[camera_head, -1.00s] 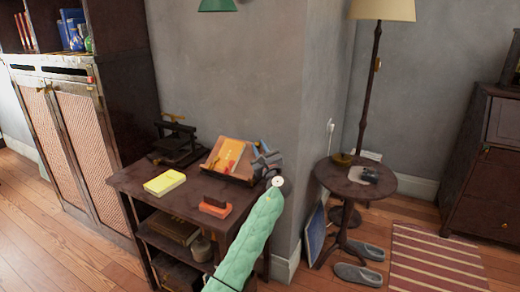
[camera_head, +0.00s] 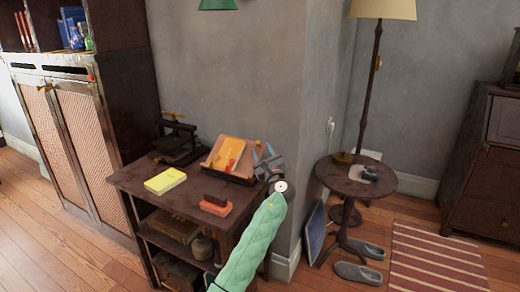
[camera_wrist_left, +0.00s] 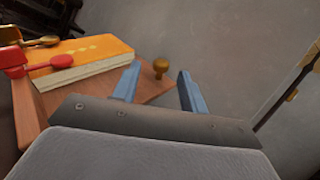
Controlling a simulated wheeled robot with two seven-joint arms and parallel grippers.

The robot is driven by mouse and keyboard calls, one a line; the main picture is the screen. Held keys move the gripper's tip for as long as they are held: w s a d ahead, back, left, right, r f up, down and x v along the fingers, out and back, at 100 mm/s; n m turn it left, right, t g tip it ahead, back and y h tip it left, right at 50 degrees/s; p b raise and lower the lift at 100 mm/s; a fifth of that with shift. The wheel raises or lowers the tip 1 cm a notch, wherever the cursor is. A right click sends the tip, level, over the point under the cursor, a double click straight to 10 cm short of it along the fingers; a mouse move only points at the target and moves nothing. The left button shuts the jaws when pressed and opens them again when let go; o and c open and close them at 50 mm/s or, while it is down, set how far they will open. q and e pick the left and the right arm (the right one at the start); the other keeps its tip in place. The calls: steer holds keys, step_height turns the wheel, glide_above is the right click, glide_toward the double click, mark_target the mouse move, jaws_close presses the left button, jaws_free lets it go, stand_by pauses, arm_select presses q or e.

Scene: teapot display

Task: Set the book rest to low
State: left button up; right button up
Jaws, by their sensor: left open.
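The book rest (camera_head: 247,165) is a tilted wooden board on a dark base, at the back right of the dark side table. An orange book (camera_head: 229,151) leans on it. In the left wrist view the board (camera_wrist_left: 150,92) shows beside the book (camera_wrist_left: 85,60), with a small brass knob (camera_wrist_left: 161,67) at its edge. My left gripper (camera_head: 266,155) is at the rest's right side. Its blue fingers (camera_wrist_left: 157,85) are open, and the knob appears between them in the picture; I cannot tell whether they touch it. My right gripper is not in view.
A yellow book (camera_head: 165,180), an orange-red block with a dark top (camera_head: 215,206) and a dark press-like device (camera_head: 176,141) share the side table. The wall corner stands close to the right. A round table (camera_head: 356,180) and floor lamp stand beyond it.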

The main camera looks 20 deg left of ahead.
arm_select(q)
steer(key=v, duration=0.4)
steer(key=shift+f, duration=0.1)
steer(key=shift+s+d+f, duration=0.15)
steer(key=shift+s+d, duration=0.3)
steer(key=shift+s, duration=0.05)
